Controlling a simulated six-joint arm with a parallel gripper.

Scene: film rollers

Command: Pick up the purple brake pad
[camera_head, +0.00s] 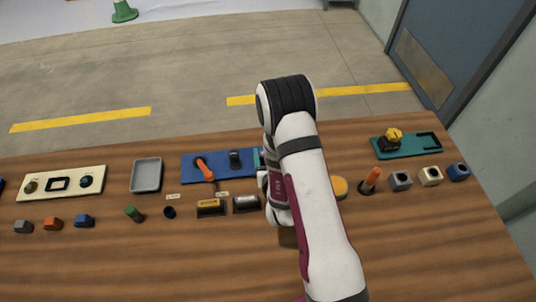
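I cannot make out a clearly purple brake pad in the head view. My white arm with dark bands crosses the middle of the table and hides part of it. My gripper is hidden behind the arm, so its fingers do not show. At the left front lie three small blocks: a grey one (23,226), an orange one (53,223) and a blue one (84,220). They stand apart from my arm.
A cream panel (37,191), grey tray (135,176) and blue board (226,178) line the back. A green cylinder (134,214) and yellow-black block (210,208) stand forward. At right are a teal board (385,154) and several square blocks. The front left is clear.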

